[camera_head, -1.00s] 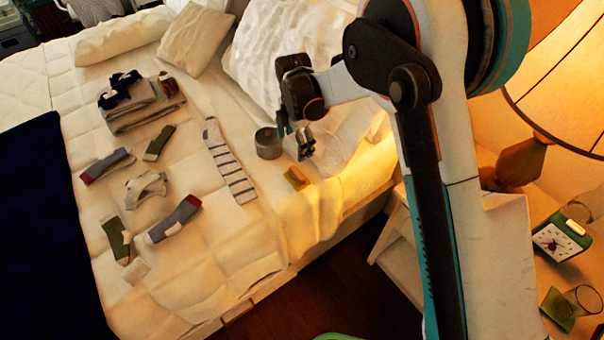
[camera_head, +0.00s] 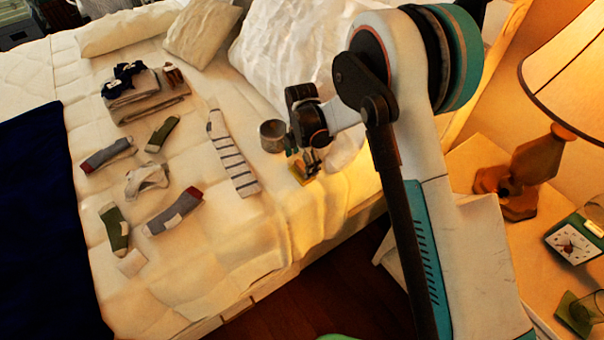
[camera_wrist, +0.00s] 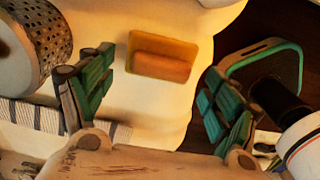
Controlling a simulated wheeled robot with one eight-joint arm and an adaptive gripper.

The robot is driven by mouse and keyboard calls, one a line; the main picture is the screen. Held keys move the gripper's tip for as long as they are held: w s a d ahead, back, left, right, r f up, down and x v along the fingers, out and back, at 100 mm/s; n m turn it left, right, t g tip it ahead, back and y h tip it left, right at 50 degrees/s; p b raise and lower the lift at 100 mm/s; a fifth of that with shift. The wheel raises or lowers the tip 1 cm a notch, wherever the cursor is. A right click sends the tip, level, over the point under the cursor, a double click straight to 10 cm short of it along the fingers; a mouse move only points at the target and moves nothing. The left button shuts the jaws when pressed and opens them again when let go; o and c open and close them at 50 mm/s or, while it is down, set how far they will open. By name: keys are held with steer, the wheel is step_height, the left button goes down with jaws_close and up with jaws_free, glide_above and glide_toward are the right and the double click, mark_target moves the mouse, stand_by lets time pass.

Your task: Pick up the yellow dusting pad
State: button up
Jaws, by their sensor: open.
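The yellow dusting pad (camera_head: 298,173) lies on the bed near its right edge, partly hidden by my gripper (camera_head: 309,162) in the head view. In the wrist view the pad (camera_wrist: 162,56) is a flat yellow rectangle with an orange-brown raised block on it. My gripper (camera_wrist: 160,92) is open and empty, its green-padded fingers to the left and right of the pad in that view. The pad appears beyond the fingertips, and no contact shows. The exact height of the fingers above it is hard to tell.
A grey perforated cylinder (camera_wrist: 30,42) stands close to the left finger; it also shows in the head view (camera_head: 272,136). Several other socks and folded laundry (camera_head: 145,98) lie farther left. A nightstand (camera_head: 485,165) with a lamp is at right.

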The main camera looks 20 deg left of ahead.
mark_target(302, 166)
step_height(302, 166, down, 3)
steer(key=shift+r+b, duration=0.1)
steer(key=shift+b, duration=0.25)
steer(key=shift+r, duration=0.1)
steer(key=shift+c, duration=0.3)
steer(key=c, duration=1.2)
steer(key=shift+r, duration=0.1)
step_height(302, 166, up, 20)
steer(key=p, duration=0.6)
steer(key=shift+p, duration=0.3)
